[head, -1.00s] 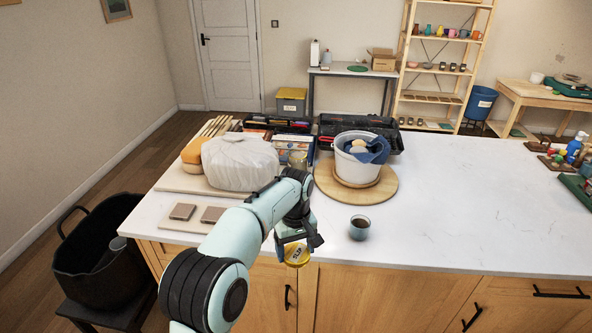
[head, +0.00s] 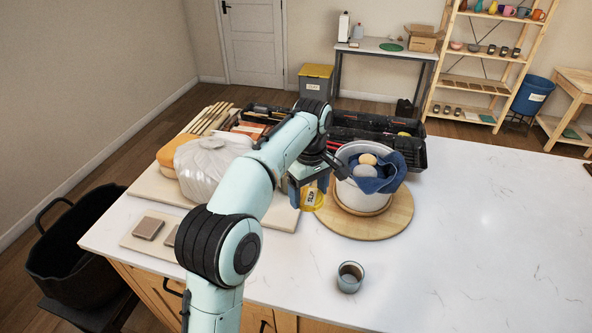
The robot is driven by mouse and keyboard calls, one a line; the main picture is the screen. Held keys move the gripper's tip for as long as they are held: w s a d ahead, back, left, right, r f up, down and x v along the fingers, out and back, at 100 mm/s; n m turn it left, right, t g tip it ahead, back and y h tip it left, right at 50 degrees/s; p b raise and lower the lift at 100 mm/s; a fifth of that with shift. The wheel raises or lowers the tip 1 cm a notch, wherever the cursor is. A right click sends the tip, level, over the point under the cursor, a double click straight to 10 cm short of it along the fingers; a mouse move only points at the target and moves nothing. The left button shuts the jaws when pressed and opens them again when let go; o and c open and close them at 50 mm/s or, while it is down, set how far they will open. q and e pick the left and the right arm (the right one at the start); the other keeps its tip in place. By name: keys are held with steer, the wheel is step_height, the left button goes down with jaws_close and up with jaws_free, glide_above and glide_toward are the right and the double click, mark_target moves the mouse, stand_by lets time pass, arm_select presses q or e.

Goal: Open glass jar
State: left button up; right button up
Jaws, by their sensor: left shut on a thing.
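A small yellow jar (head: 312,197) with a dark-lettered label shows just below my left gripper (head: 309,184), left of the white bucket. My left gripper is shut on it; the fingers and the jar's upper part are largely hidden by the gripper body, so I cannot tell whether the lid is on. I cannot tell whether its base touches the surface below. My right gripper is not in view.
The white bucket (head: 355,194) with a blue cloth (head: 386,178) stands on a round wooden board (head: 396,216). A wrapped clay lump (head: 208,168) is at left, a black tool tray (head: 412,158) behind. A grey cup (head: 350,277) stands in front. The right counter (head: 480,235) is clear.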

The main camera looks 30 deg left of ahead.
arm_select(q)
steer(key=shift+f, duration=0.25)
steer(key=b, duration=0.2)
glide_toward(306, 248)
steer(key=shift+s, duration=0.15)
steer(key=shift+w+f, duration=0.2)
steer(key=shift+f, duration=3.1)
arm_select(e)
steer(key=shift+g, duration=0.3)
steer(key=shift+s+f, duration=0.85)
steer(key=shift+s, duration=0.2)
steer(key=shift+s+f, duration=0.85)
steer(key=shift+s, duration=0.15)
arm_select(q)
steer(key=shift+f+b, duration=0.15)
steer(key=shift+b, duration=0.15)
steer(key=o, duration=1.1)
step_height(306, 248, up, 12)
steer(key=shift+r+p, duration=0.2)
steer(key=shift+p, duration=0.65)
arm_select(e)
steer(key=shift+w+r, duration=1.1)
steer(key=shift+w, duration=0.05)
